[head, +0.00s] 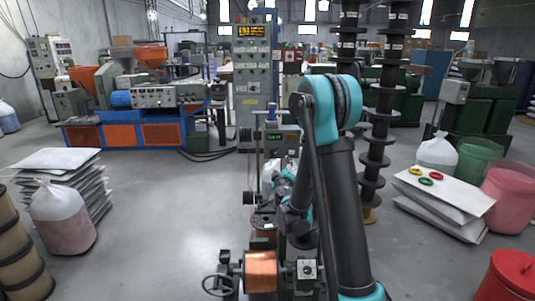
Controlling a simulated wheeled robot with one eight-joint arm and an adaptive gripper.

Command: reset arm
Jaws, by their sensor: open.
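My arm rises from the bottom right, bends at a teal elbow and comes down at the centre of the head view. My gripper (277,181) is at the wrist end beyond the elbow, small and partly hidden by my own links. It is open, and I see nothing held in it. A copper spool (261,271) sits level in the winding machine at the bottom centre, below my wrist.
Tall black spool stacks (372,160) stand right of my elbow. White sheets (452,197) with coloured rings lie at right, near a red bin (510,185). Sacks (62,215) and a brown drum (18,250) stand at left. The left-centre floor is clear.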

